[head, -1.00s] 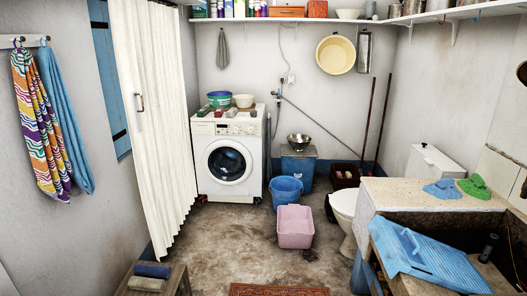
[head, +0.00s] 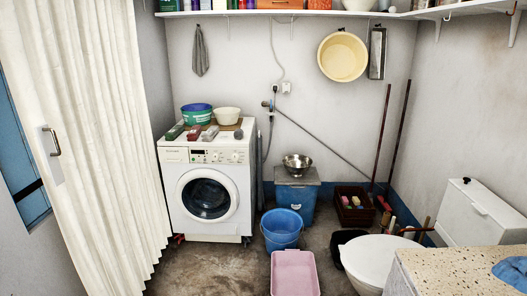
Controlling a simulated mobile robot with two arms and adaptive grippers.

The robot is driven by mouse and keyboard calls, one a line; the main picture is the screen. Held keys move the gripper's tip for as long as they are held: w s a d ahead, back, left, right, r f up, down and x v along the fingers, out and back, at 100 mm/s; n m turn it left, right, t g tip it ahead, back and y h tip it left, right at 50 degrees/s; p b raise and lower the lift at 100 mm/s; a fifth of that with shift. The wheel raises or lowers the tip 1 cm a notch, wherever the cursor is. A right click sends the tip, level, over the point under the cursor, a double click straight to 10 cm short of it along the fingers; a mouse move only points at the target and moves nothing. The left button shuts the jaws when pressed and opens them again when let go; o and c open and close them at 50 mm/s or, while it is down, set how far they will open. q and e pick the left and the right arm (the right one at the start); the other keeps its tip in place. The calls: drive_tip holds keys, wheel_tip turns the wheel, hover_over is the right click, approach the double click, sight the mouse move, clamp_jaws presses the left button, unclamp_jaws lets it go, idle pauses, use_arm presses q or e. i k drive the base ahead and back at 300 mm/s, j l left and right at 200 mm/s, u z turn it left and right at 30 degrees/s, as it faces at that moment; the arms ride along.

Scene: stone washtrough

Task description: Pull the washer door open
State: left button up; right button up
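The white washer (head: 176,218) stands against the back wall, left of the middle in the head view. Its round door (head: 207,195) has a white ring around dark glass and looks closed, facing me. The control panel is above the door. Neither of my grippers shows in this view, so I cannot see their state. Nothing stands directly in front of the door.
A blue bucket (head: 282,231) and a pink basin (head: 295,273) are on the floor right of the washer. A white curtain (head: 100,130) hangs at the left. A toilet (head: 380,258) is at the right. Bare floor (head: 205,268) lies before the washer.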

sight(203, 200)
drive_tip(key=i+u, duration=0.2)
drive_tip(key=i, duration=0.4)
drive_tip(key=i+u, duration=0.15)
drive_tip(key=i, duration=0.45)
drive_tip(key=i+l+u, duration=0.2)
drive_tip(key=i, duration=0.35)
